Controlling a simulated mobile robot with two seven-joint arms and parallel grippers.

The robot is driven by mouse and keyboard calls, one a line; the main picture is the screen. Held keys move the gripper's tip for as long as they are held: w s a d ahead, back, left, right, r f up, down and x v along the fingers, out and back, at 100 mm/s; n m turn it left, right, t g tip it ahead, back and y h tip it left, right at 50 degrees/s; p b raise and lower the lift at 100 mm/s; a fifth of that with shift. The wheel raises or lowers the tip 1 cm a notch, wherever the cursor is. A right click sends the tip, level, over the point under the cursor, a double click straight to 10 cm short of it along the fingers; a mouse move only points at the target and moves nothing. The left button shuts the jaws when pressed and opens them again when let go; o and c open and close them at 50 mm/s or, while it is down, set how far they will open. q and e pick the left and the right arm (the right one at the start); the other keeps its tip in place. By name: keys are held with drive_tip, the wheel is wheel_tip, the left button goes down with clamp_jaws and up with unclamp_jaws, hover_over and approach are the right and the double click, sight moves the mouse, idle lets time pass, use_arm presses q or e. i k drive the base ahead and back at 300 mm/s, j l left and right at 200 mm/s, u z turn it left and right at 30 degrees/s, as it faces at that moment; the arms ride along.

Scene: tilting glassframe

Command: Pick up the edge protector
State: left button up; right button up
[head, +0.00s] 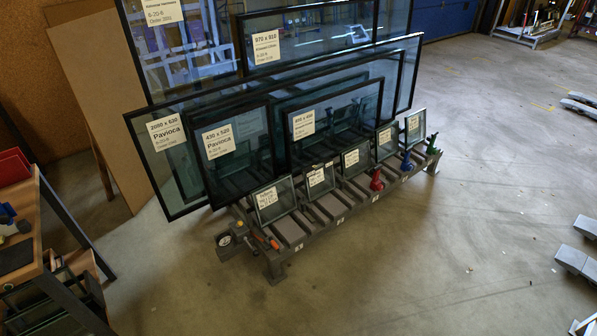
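I cannot make out for certain which item is the edge protector. Small items sit on the grey rack (321,218): a red one (376,181), a blue one (406,161) and a green one (432,146). An orange-tipped tool (273,243) lies at the rack's near left end, beside a dark item with a round white dial (225,240). Several small framed panes, such as the nearest one (273,200), lean in the rack's slots. Neither my left nor my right gripper is in view.
Large labelled glass frames (233,150) stand tilted behind the small panes. A wooden workbench (38,220) with a red bin (14,167) is at the left. Grey blocks (575,260) lie along the right edge. The floor (470,200) right of the rack is mostly clear.

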sight(310, 170)
drive_tip(key=l+u, duration=0.25)
drive_tip(key=l, duration=0.3)
drive_tip(key=l+u, duration=0.3)
drive_tip(key=l, duration=0.25)
drive_tip(key=i+u, duration=0.1)
drive_tip(key=u, duration=0.3)
drive_tip(key=i+l+u, duration=0.1)
drive_tip(key=u, duration=0.25)
drive_tip(key=l+u, duration=0.2)
drive_tip(key=u, duration=0.2)
drive_tip(key=i+l+u, duration=0.15)
drive_tip(key=l, duration=0.15)
drive_tip(key=l+u, duration=0.2)
drive_tip(key=i+l+u, duration=0.15)
drive_tip(key=l, duration=0.25)
drive_tip(key=l+u, duration=0.3)
drive_tip(key=l, duration=0.65)
drive_tip(key=i+l, duration=0.1)
drive_tip(key=l, duration=0.85)
drive_tip(key=l+u, duration=0.1)
drive_tip(key=l, duration=0.8)
drive_tip(key=i, duration=0.05)
